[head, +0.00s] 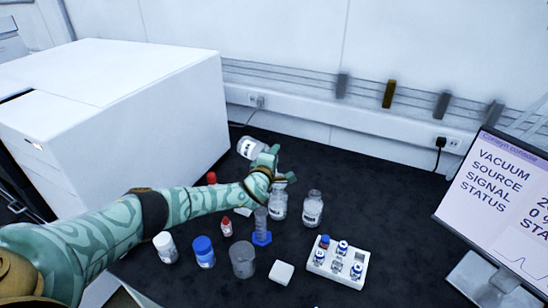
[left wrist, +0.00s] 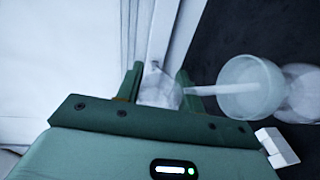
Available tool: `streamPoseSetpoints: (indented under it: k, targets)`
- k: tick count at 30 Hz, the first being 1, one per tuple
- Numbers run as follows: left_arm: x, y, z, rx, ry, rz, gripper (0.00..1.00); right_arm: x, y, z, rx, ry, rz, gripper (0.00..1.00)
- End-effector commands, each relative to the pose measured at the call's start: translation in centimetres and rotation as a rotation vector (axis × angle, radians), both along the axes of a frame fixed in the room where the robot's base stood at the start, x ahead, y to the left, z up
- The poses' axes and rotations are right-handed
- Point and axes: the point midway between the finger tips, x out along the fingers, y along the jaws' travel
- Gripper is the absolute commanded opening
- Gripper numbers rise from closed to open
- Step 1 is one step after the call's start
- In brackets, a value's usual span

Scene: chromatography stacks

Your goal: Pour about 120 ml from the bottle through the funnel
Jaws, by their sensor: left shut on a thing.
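My left gripper (head: 266,161) is shut on a clear bottle (head: 247,147) with a white label. The bottle is tipped well over, its base up and left in the head view. In the left wrist view, the bottle (left wrist: 160,88) sits between the fingers, and a pale streak, seemingly poured liquid, runs from it into the bowl of a round translucent funnel (left wrist: 252,88). In the head view the funnel (head: 290,178) is mostly hidden by the gripper, above a clear labelled bottle (head: 279,206). The liquid level cannot be read. My right gripper is out of view.
Another labelled bottle (head: 312,209) stands close right. A blue-based cylinder (head: 262,228), a beaker (head: 243,260), a blue-capped bottle (head: 203,252) and a white vial rack (head: 337,262) stand in front.

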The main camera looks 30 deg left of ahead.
Motion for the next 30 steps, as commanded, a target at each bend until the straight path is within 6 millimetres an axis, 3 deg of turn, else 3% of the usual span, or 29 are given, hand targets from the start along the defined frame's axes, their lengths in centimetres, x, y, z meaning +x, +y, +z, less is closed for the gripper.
streamPoseSetpoints:
  k: [5,20,30]
  targets:
    - [0.0,0.1,0.2,-0.008,0.001,0.000,0.00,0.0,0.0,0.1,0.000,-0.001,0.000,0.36]
    - [0.2,0.9,2.6,-0.454,0.093,0.000,0.00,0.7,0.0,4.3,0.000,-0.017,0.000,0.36]
    - [0.2,0.9,2.3,-0.510,0.106,-0.001,0.00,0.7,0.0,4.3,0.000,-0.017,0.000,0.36]
